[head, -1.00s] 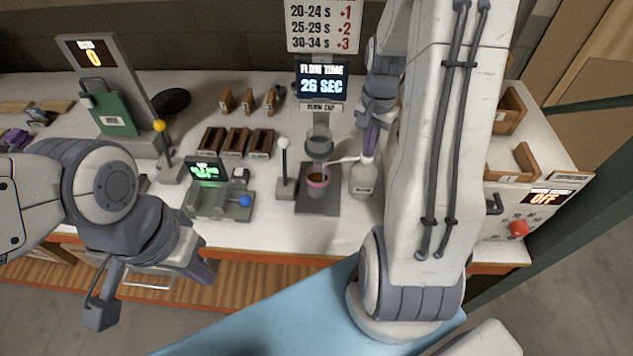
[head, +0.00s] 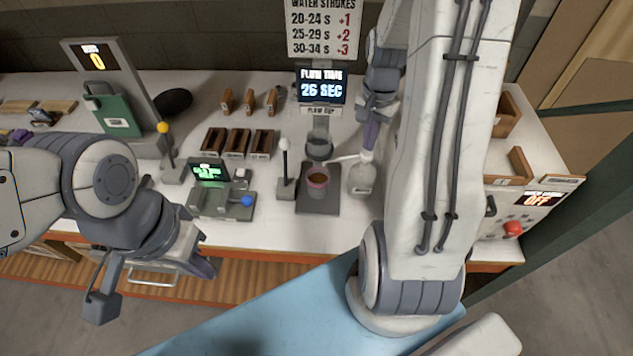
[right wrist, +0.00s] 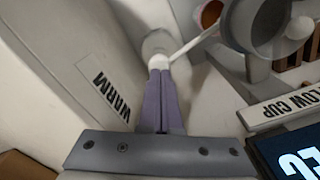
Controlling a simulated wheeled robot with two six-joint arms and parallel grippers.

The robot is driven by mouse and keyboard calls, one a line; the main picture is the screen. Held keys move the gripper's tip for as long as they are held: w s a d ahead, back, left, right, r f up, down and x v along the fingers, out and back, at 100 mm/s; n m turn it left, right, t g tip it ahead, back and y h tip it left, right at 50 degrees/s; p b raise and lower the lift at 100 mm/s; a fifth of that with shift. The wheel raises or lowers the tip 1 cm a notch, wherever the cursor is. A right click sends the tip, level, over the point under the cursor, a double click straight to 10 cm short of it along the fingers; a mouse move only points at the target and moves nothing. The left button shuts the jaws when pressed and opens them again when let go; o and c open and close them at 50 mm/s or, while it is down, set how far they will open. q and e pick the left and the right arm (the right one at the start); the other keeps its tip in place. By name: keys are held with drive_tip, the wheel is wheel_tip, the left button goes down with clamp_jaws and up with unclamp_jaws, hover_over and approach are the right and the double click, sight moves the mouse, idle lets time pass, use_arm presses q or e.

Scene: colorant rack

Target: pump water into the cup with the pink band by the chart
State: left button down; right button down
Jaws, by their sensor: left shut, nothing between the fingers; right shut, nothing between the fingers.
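The cup with the pink band (head: 317,186) stands upright on a dark pad below the flow cup (head: 319,148) and holds brown liquid. The white pump bottle (head: 361,181) stands right of it, its spout reaching left toward the cup. My right gripper (head: 368,150) is shut and empty, pointing down at the pump head. In the right wrist view its purple fingers (right wrist: 160,72) meet the white pump head (right wrist: 157,61); whether they press it I cannot tell. The chart (head: 322,28) lists 25-29 s as +2. My left gripper (head: 207,267) is shut and empty at the counter's front edge.
The flow time display (head: 321,87) reads 26 SEC. A white-knobbed lever (head: 285,168) stands left of the cup. A small device with a green screen (head: 208,173) and blue knob is further left. Wooden holders (head: 237,142) stand behind. A panel at right reads OFF.

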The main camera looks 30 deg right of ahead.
sight(367, 153)
drive_tip(key=shift+f, duration=0.1)
drive_tip(key=shift+f+b, duration=1.05)
drive_tip(key=shift+f, duration=0.35)
drive_tip(key=shift+r, duration=0.1)
drive_tip(key=shift+r+p, duration=1.35)
drive_tip(key=shift+r, duration=0.1)
